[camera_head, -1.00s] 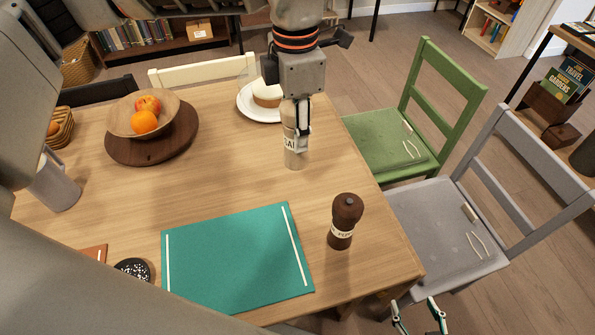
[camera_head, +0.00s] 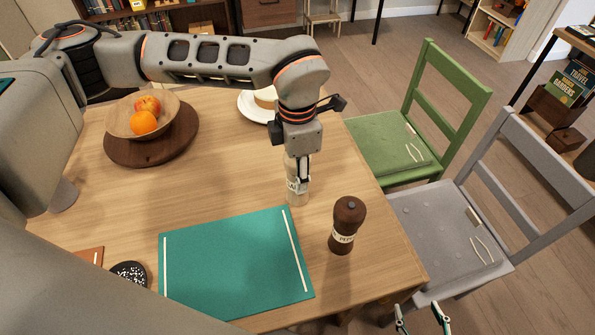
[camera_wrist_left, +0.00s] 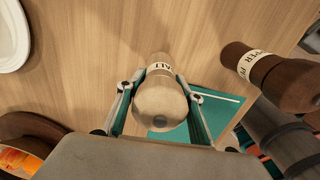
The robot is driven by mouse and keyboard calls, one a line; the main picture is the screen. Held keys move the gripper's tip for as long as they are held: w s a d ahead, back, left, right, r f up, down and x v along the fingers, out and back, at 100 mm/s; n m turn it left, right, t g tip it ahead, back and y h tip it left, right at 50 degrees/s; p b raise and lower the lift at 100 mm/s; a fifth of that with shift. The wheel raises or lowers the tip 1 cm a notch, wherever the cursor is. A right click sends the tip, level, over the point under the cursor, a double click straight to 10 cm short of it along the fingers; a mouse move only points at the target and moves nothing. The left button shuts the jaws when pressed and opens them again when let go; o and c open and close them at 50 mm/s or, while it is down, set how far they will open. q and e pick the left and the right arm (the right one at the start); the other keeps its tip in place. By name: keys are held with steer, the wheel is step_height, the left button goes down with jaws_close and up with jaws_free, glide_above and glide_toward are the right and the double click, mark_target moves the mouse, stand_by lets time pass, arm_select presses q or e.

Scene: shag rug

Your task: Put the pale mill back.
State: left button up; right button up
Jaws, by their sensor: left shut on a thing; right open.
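The pale mill (camera_head: 296,196), with a white label, is upright just behind the teal mat's far right corner. My left gripper (camera_head: 301,178) comes down from above and is shut on it. In the left wrist view the pale mill (camera_wrist_left: 160,108) sits between both fingers of the left gripper (camera_wrist_left: 161,88). Whether its base touches the table is hard to tell. A dark brown pepper mill (camera_head: 346,224) stands to its right and nearer, apart from it; it also shows in the wrist view (camera_wrist_left: 275,76). My right gripper (camera_head: 423,317) is open and empty at the bottom right, beyond the table edge.
The teal mat (camera_head: 235,262) lies at the front of the wooden table (camera_head: 235,190). A fruit bowl (camera_head: 118,122) on a dark round board and a white plate (camera_head: 247,107) stand behind. Green (camera_head: 385,143) and grey (camera_head: 435,225) chairs flank the right edge.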

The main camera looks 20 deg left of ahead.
arm_select(q)
steer(key=shift+f, duration=0.1)
steer(key=o, duration=1.3)
steer(key=shift+o, duration=0.2)
step_height(320, 180, up, 12)
steer(key=shift+r+p, duration=0.2)
steer(key=shift+p, duration=0.35)
steer(key=shift+s, duration=0.1)
